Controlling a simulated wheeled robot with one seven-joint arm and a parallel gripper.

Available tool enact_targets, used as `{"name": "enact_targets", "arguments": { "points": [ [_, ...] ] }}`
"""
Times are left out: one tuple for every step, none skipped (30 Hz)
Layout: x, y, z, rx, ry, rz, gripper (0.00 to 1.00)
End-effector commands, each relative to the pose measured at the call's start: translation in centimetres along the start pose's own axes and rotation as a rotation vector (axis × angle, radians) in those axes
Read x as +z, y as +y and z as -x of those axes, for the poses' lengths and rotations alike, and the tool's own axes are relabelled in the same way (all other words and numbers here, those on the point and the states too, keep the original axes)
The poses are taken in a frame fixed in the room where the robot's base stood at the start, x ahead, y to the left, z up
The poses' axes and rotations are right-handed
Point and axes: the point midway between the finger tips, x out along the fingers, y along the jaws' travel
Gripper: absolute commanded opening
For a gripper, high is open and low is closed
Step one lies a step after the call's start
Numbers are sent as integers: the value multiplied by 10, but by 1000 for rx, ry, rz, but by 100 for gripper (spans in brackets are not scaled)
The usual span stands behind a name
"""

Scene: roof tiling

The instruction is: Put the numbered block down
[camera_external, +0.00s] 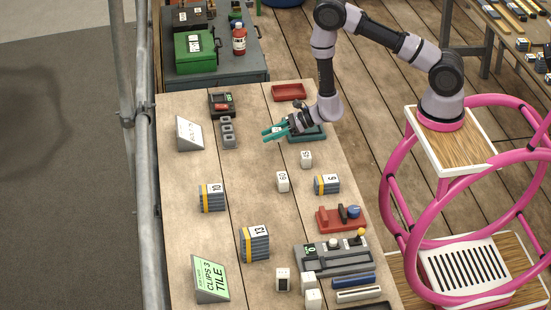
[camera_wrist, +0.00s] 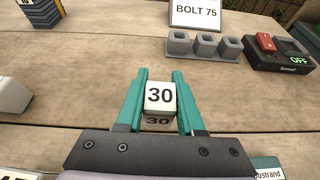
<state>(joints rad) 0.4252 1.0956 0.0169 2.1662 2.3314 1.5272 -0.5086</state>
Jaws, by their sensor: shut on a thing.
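My gripper (camera_wrist: 160,85) is shut on a white block marked 30 (camera_wrist: 160,97), with one teal finger on each side of it. In the external view my gripper (camera_external: 273,133) is over the back middle of the wooden bench, just left of a teal tray (camera_external: 313,137). The block is small and partly hidden there. Whether it touches the bench is hard to tell.
A switch box reading OFF (camera_wrist: 285,55) stands right of the holder in the wrist view. White numbered blocks (camera_external: 282,182) (camera_external: 306,158) and striped stacks (camera_external: 211,198) (camera_external: 254,243) stand nearer the front. A red tray (camera_external: 289,91) is behind. Bare bench lies between gripper and holder.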

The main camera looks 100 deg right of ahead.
Motion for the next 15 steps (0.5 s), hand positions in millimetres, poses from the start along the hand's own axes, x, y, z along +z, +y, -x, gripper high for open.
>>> {"name": "enact_targets", "arguments": {
  "points": [
    [13,-1,4,-1,-5,2,0],
    [18,0,7,-1,-4,1,0],
    [26,-1,10,-1,-4,2,0],
    [32,-1,12,-1,-5,2,0],
    [37,-1,14,-1,-5,1,0],
    [42,0,17,-1,-4,1,0],
    [46,0,19,0,-3,2,0],
    [50,0,20,0,-3,1,0],
    [55,0,22,0,-4,1,0],
    [57,0,23,0,-3,0,0],
    [59,0,24,1,-2,1,0],
    [61,0,25,1,-1,1,0],
    [63,0,26,1,-1,1,0],
    [64,1,26,2,-1,1,0],
    [65,3,25,8,-2,2,0]
  ]
}}
